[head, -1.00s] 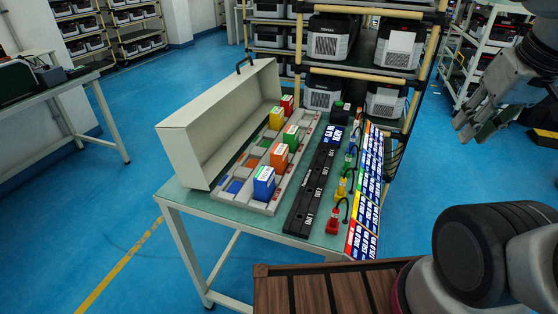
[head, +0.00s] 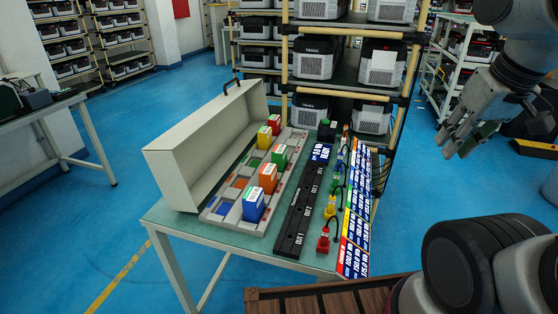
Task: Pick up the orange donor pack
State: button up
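The orange donor pack (head: 268,178) is a small upright block with a white label on top. It sits in the grey slotted tray (head: 262,232) on the table, between the blue pack (head: 254,206) in front and the green pack (head: 279,157) behind. A yellow pack (head: 264,138) and a red pack (head: 274,122) stand further back. My gripper (head: 453,142) is raised at the right, well away from the table and the packs. Its fingers look parted, with nothing seen held between them.
An open beige case (head: 195,148) stands along the tray's left side. A black rail (head: 293,228), small coloured plugs (head: 323,240) and a row of label cards (head: 352,255) lie to the right. A rack of units (head: 318,62) stands behind the table. Blue floor is open at left.

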aim_at(267, 174)
jog(key=k+j+z, duration=0.1)
jog(key=j, duration=0.15)
jog(key=k+j, duration=0.15)
jog(key=j+z, duration=0.4)
jog(key=j, duration=0.95)
jog(key=i+j+z, duration=0.15)
jog(key=j, duration=0.15)
jog(key=i+j+z, duration=0.1)
jog(key=j, duration=0.25)
